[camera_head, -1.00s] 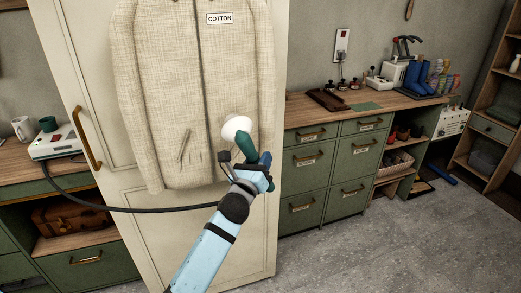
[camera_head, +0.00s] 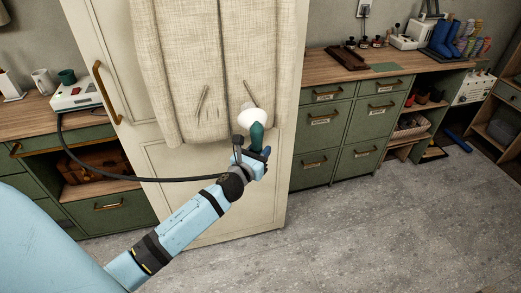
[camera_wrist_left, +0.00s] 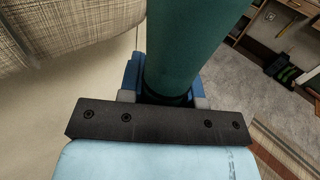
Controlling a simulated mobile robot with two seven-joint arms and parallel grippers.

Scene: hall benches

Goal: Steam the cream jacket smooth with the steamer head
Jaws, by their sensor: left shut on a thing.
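The cream jacket (camera_head: 192,70) hangs on the front of a tall cream door, its lower part in the head view and its top out of frame. A corner of it shows in the left wrist view (camera_wrist_left: 40,25). The steamer head (camera_head: 256,131) has a dark green handle and a white rounded head, which overlaps the jacket's lower right hem; I cannot tell whether it touches. My left gripper (camera_head: 254,158) is shut on the green handle, which also shows in the left wrist view (camera_wrist_left: 185,45). A dark hose runs left from it. My right gripper is not in view.
The white steamer base (camera_head: 77,96) stands on the left bench beside mugs. The cream door (camera_head: 215,200) has a brass handle (camera_head: 105,90). Green drawer units (camera_head: 320,140) stand at right under a wooden bench top. The grey floor in front is clear.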

